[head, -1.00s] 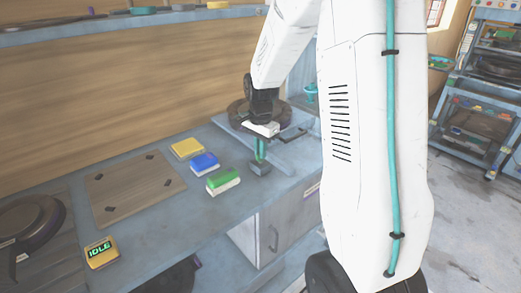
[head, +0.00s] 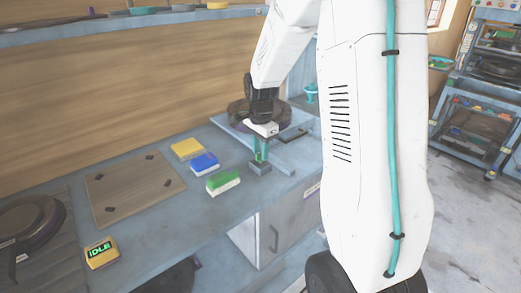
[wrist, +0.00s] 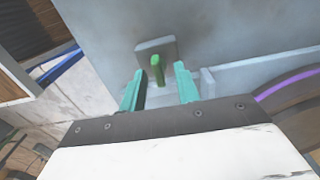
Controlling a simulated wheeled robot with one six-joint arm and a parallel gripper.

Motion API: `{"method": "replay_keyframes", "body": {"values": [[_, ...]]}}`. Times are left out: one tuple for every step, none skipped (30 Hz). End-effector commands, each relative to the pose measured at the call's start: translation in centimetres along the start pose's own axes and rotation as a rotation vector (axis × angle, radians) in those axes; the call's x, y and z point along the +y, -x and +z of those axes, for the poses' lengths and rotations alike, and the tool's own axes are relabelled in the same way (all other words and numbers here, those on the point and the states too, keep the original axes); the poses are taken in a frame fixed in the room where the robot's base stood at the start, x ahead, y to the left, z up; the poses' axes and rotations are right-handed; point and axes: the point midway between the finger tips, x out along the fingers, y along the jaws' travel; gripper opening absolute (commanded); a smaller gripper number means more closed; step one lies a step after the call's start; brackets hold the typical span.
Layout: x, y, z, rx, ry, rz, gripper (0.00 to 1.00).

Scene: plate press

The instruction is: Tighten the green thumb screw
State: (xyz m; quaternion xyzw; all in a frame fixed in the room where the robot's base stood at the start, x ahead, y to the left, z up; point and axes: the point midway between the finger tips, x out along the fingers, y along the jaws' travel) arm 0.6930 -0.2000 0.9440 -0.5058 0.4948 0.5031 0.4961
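The green thumb screw (wrist: 157,70) stands up from a small grey block (wrist: 150,47) in the wrist view. The grey block also shows in the head view (head: 260,168) near the bench's front edge. My gripper (wrist: 160,84) has its two teal fingers apart, one on each side of the screw. Gaps show between the screw and both fingers, so it is not gripped. In the head view my gripper (head: 260,150) points down over the block, and its fingers partly hide the screw.
Yellow (head: 187,149), blue (head: 204,163) and green (head: 223,181) blocks lie left of the screw. A dark round press (head: 245,112) stands behind my gripper. A yellow display (head: 101,252) reads IDLE at front left. A wooden board (head: 130,187) lies on the bench.

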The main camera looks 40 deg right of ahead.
Motion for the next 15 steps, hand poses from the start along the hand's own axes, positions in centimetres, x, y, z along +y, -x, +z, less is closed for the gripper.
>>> {"method": "replay_keyframes", "body": {"values": [[0.0,0.0,0.0,0.0,0.0,0.001,0.32],[0.0,-0.1,0.0,-0.001,0.0,0.001,0.32],[0.1,-0.1,0.0,-0.001,0.001,0.002,0.32],[0.1,-0.1,0.0,-0.001,0.001,0.002,0.32],[0.1,-0.1,0.0,-0.001,0.001,0.002,0.32],[0.1,0.1,0.0,-0.001,0.001,0.002,0.32],[0.1,0.2,0.0,-0.001,0.001,0.002,0.32],[0.1,0.5,0.0,-0.001,0.001,0.002,0.32],[0.0,0.9,0.0,0.0,0.001,0.001,0.32],[0.0,1.3,0.0,0.0,0.001,0.0,0.32],[0.0,1.8,0.0,0.0,0.001,-0.001,0.32],[0.0,2.5,0.0,0.0,0.001,-0.001,0.32],[0.0,3.0,0.0,0.001,0.001,-0.002,0.32],[0.0,3.5,0.0,0.0,0.001,-0.001,0.32],[0.0,4.3,0.0,0.001,0.0,-0.002,0.32]]}}
